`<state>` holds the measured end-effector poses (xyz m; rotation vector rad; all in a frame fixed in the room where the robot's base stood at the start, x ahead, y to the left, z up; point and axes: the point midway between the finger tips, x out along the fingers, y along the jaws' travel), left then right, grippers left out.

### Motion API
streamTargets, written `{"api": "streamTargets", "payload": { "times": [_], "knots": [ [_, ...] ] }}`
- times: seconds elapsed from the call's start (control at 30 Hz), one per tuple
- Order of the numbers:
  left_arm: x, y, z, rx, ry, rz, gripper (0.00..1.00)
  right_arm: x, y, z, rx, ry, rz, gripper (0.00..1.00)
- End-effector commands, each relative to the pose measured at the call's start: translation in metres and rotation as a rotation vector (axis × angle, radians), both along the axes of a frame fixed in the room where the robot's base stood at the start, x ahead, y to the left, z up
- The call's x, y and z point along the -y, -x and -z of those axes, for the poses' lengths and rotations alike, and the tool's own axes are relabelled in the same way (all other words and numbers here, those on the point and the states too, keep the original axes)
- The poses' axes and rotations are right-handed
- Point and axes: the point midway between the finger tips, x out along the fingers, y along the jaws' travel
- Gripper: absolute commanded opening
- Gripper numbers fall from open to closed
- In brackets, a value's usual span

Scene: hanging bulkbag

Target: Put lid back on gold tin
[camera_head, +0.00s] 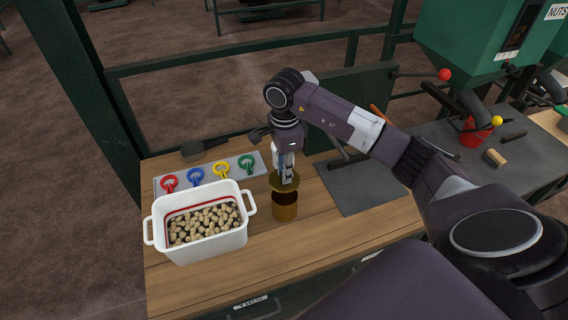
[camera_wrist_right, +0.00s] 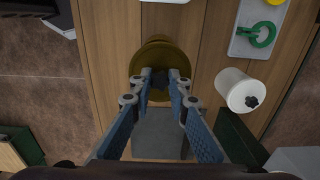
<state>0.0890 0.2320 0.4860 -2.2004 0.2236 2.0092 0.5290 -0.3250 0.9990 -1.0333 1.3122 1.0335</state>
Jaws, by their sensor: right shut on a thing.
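The gold tin (camera_head: 285,212) stands upright on the wooden bench, right of the white tub. Its dark opening shows below the gold lid (camera_head: 283,184). My right gripper (camera_head: 287,178) points down and is shut on the lid's dark knob. The lid hangs a little above the tin's rim, apparently slightly towards the back. In the right wrist view the lid (camera_wrist_right: 138,65) is a gold disc, with the fingertips (camera_wrist_right: 160,78) closed around the dark knob at its middle. The lid hides most of the tin there. My left gripper is in neither view.
A white tub (camera_head: 205,244) of nuts stands left of the tin. Behind it lies a grey rack (camera_head: 206,173) with coloured rings. A white canister (camera_wrist_right: 242,90) stands near the lid. A dark mat (camera_head: 365,185) lies to the right. Bare wood is free in front.

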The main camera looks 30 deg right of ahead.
Motion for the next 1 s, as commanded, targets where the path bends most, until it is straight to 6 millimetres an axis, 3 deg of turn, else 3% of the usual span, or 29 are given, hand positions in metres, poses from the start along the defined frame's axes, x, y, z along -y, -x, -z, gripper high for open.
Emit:
{"api": "streamTargets", "payload": {
  "times": [0.6,1.0],
  "knots": [
    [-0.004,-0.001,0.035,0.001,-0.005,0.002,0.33,0.000,0.000,0.054,0.001,0.001,-0.001,0.00],
    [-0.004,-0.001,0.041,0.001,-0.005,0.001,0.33,0.000,0.000,0.061,0.000,0.000,-0.001,0.00]
  ]
}}
